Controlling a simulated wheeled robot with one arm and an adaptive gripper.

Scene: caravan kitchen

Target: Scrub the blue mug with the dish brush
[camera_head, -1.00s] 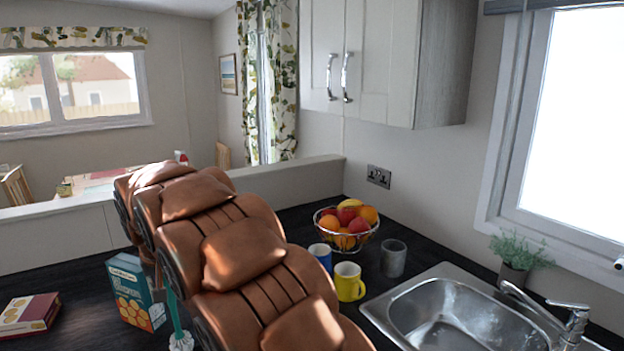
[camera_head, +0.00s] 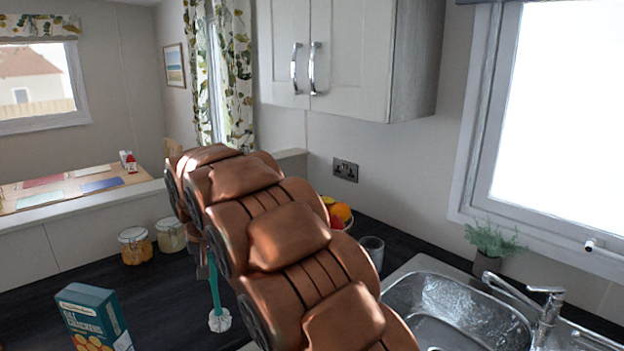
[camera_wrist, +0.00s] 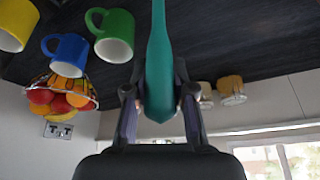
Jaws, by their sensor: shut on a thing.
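My gripper (camera_wrist: 160,98) is shut on the green handle of the dish brush (camera_wrist: 160,50). In the head view the dish brush (camera_head: 215,288) hangs upright with its pale bristle head (camera_head: 219,320) downward, over the dark counter; I cannot tell if it touches. My arm hides most of the gripper there. The blue mug (camera_wrist: 66,50) shows in the wrist view, left of the gripper, between a green mug (camera_wrist: 112,38) and a yellow mug (camera_wrist: 17,22). The blue mug is hidden behind my arm in the head view. The wrist picture is upside down.
A cracker box (camera_head: 92,318) stands on the counter at front left. Two jars (camera_head: 134,246) stand farther back. A fruit bowl (camera_wrist: 62,94) is near the mugs. A grey cup (camera_head: 372,251) stands by the sink (camera_head: 460,310). The counter between box and brush is clear.

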